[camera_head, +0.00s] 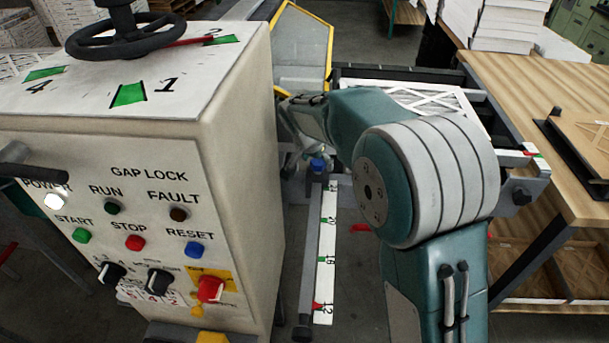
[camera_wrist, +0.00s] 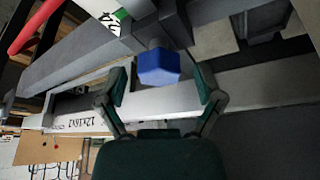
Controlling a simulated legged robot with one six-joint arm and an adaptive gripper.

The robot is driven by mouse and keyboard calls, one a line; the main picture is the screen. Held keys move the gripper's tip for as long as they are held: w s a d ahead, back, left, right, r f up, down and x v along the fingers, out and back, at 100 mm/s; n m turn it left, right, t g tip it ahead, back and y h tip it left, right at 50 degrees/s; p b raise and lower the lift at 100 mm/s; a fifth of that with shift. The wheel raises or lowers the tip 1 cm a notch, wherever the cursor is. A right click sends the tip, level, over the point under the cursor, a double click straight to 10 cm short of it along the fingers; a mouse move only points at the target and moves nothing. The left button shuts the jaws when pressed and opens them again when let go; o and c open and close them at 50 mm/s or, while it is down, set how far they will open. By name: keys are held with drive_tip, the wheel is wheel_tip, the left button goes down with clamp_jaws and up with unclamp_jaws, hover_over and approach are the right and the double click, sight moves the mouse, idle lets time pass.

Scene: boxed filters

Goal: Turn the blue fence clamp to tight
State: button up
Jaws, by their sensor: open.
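The blue fence clamp (camera_head: 318,165) is a small blue knob on the fence behind the upper end of the white scale strip (camera_head: 327,250). In the wrist view the blue clamp (camera_wrist: 158,66) sits just beyond my gripper (camera_wrist: 159,84), between its fingertips in the picture. My gripper is open, one finger on each side, with nothing held. I cannot tell whether a finger touches the clamp. In the head view my gripper (camera_head: 295,160) is partly hidden by my arm near the clamp. The clamp's loose or tight marking cannot be made out.
A white control cabinet (camera_head: 130,170) with a black handwheel (camera_head: 120,38) stands close on the left. A yellow-framed guard (camera_head: 303,50) is behind the clamp. A boxed filter (camera_head: 425,100) and a wooden table (camera_head: 540,120) are at right. A red pointer (camera_wrist: 38,27) shows at upper left in the wrist view.

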drive_tip(key=n+y, duration=0.1)
drive_tip(key=n, duration=0.1)
drive_tip(key=n+y, duration=0.1)
drive_tip(key=n, duration=0.2)
drive_tip(key=shift+d+t, duration=0.1)
drive_tip(key=shift+t, duration=0.2)
drive_tip(key=n+y, duration=0.1)
drive_tip(key=n, duration=0.3)
drive_tip(key=shift+d+n+y, duration=0.1)
drive_tip(key=shift+n+y, duration=0.3)
drive_tip(key=v, duration=1.1)
drive_tip(key=s+a+f+m+g+y, duration=0.4)
drive_tip(key=s+a+f+m+y, duration=0.2)
drive_tip(key=f+m+y, duration=0.3)
drive_tip(key=shift+s+a+m, duration=0.2)
drive_tip(key=shift+s+m, duration=0.15)
drive_tip(key=shift+m, duration=0.85)
drive_tip(key=s+d+r+n+t+h, duration=0.2)
drive_tip(key=s+d+r+n+h, duration=0.1)
drive_tip(key=s+d, duration=0.7)
drive_tip(key=s+d+r+n+t+h, duration=0.3)
drive_tip(key=s+d+r+h, duration=0.3)
drive_tip(key=s+d, duration=0.4)
drive_tip(key=shift+s+d+r+n+h, duration=0.15)
drive_tip(key=shift+s+d+n+h, duration=0.25)
drive_tip(key=shift+s+n+h, duration=0.55)
